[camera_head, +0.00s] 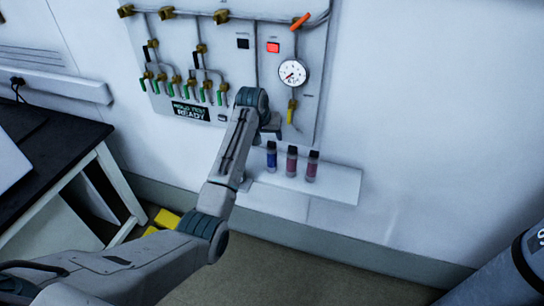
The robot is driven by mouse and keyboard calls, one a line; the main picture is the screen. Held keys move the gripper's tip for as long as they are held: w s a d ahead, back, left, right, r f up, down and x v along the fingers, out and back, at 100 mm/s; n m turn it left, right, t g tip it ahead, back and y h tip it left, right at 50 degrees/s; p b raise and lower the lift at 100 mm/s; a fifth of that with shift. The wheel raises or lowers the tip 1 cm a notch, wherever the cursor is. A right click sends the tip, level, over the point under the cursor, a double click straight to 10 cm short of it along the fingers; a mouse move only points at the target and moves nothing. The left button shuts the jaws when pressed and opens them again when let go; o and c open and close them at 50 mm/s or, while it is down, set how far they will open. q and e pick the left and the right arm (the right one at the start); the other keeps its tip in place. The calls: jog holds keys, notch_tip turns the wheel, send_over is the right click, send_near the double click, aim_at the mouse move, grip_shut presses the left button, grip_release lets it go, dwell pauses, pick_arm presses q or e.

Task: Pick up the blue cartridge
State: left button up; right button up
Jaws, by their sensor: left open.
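The blue cartridge (272,156) stands upright on a white shelf (335,183) below the wall panel. It has a black cap and is the leftmost of three cartridges. Two reddish cartridges, a middle one (292,162) and a right one (312,167), stand beside it with black caps. My left arm reaches up from the lower left. My left gripper (270,133) is open just above the blue cartridge's cap, partly hidden by its own wrist. I cannot tell whether it touches the cap. My right gripper is not in view.
A wall panel (230,65) with valves, a pressure gauge (292,73) and a lit red button (273,47) rises behind my wrist. A black-topped table (60,150) stands at the left. A grey cylinder (500,277) is at the lower right. The shelf's right end is clear.

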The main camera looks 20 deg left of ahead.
aim_at(271, 142)
pick_arm(q)
jog(key=shift+p+x, duration=0.35)
jog(key=shift+x, duration=1.5)
jog(key=shift+s, duration=0.1)
grip_shut()
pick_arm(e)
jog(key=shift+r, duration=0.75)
